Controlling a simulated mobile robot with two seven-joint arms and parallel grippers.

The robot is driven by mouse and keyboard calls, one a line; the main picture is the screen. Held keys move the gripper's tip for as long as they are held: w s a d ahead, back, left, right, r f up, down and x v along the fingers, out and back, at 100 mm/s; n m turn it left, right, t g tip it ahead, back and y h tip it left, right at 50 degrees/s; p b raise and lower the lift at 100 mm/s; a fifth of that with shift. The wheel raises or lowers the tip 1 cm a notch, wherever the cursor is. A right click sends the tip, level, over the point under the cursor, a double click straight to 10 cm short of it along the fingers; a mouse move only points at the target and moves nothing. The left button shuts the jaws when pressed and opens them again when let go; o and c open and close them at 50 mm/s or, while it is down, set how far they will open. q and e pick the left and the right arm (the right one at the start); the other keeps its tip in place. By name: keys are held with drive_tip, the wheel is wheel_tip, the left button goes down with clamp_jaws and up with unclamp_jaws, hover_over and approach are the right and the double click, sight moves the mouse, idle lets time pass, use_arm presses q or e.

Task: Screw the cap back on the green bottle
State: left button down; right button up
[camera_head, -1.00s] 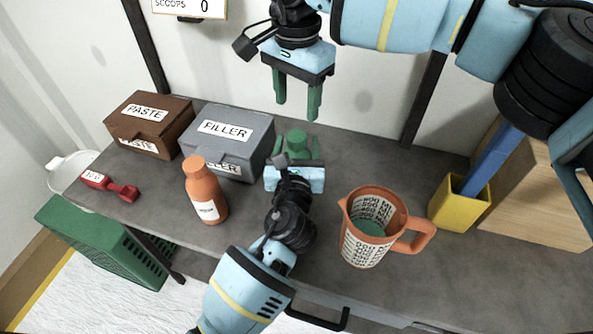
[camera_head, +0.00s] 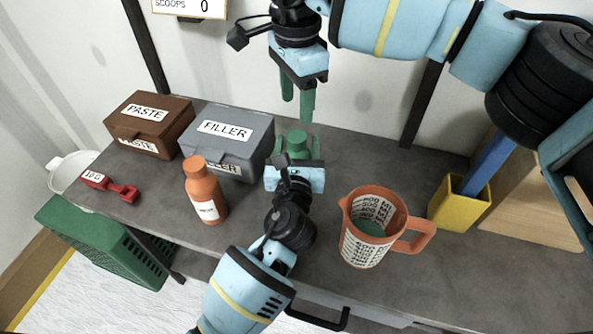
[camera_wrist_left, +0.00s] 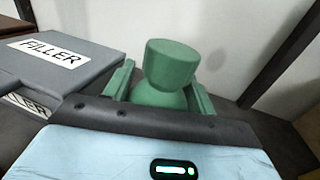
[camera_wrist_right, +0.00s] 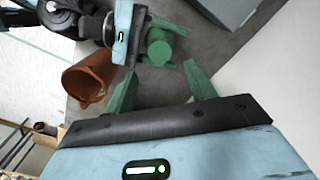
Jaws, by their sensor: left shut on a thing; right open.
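The green bottle (camera_head: 297,141) stands on the table behind my left gripper (camera_head: 296,160), its green cap (camera_wrist_left: 172,62) sitting on top. How tightly the cap is screwed cannot be seen. In the left wrist view the green fingers of my left gripper (camera_wrist_left: 160,92) are around the bottle's body (camera_wrist_left: 168,98), shut on it. My right gripper (camera_head: 297,108) is open and empty, pointing down above the bottle and apart from it. In the right wrist view the capped bottle (camera_wrist_right: 160,48) shows beyond the open fingertips (camera_wrist_right: 162,82). The bottle's lower part is hidden in the head view.
A grey filler box (camera_head: 240,125) stands close left of the bottle, with a brown paste box (camera_head: 150,112) beyond. An orange bottle (camera_head: 205,190) stands front left. An orange measuring jug (camera_head: 362,245) and a yellow holder (camera_head: 458,208) stand to the right. A red scoop (camera_head: 110,186) lies far left.

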sight(296, 136)
drive_tip(key=shift+f, duration=4)
drive_tip(key=c, duration=1)
